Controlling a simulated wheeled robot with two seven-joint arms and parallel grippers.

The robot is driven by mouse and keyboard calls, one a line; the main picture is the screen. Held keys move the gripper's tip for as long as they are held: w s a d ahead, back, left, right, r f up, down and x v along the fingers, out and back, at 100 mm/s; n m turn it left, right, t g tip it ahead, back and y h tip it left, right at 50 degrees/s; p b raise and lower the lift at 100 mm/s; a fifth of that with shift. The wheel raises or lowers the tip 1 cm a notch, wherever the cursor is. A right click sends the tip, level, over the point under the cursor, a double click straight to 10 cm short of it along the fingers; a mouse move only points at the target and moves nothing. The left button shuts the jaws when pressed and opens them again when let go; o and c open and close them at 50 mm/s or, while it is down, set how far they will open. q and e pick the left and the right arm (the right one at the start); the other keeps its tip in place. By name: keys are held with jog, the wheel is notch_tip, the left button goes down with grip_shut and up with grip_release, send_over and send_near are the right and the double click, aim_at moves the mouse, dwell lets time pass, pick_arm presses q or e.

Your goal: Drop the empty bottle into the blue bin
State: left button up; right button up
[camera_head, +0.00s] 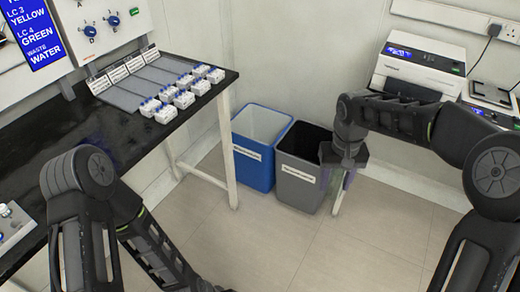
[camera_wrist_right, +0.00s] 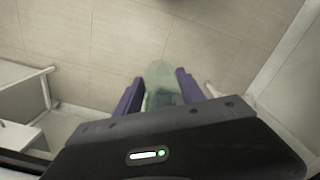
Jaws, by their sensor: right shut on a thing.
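The blue bin (camera_head: 252,168) stands on the floor beside the bench leg, with a white inside and a label on its front. My right gripper (camera_head: 336,178) is in the head view, just right of the grey bin and apart from the blue bin. In the right wrist view its purple fingers (camera_wrist_right: 160,92) are closed on a pale green, see-through bottle (camera_wrist_right: 161,73). The bottle is hard to make out in the head view. My left arm runs out of the bottom of the head view, and its gripper is not shown.
A grey bin (camera_head: 299,182) stands against the blue bin's right side. A black bench (camera_head: 90,150) with several small white containers is at left. A white printer-like device (camera_head: 420,68) sits at back right. The tiled floor (camera_head: 290,245) in front of the bins is clear.

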jog(key=s+f, duration=0.4)
jog(key=f, duration=1.1)
